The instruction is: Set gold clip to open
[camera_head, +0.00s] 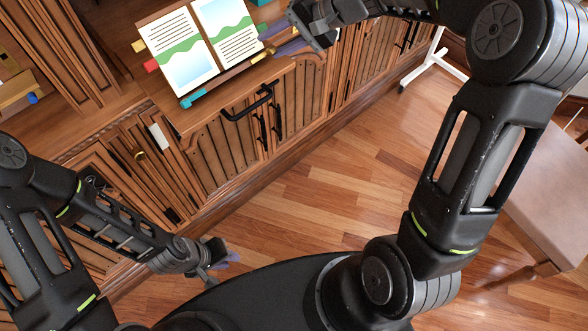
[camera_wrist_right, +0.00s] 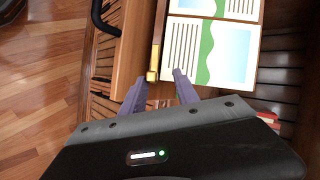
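In the right wrist view the clip (camera_wrist_right: 153,75) is a gold block beside the book page (camera_wrist_right: 222,55). My right gripper (camera_wrist_right: 162,77) is open, its purple fingertips apart on either side of the clip's near end; contact cannot be told. It also shows above the cabinet ledge (camera_head: 285,44). My left gripper (camera_head: 230,260) is low over the floor, away from the clip; its finger gap is unclear.
The book lies on a wooden cabinet's ledge, with a black handle (camera_head: 250,103) on the front below. Teal and red pieces (camera_head: 151,65) stick out by the book. A chair (camera_head: 545,170) and a white stand (camera_head: 432,62) are at the right. The wooden floor (camera_head: 310,185) between is clear.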

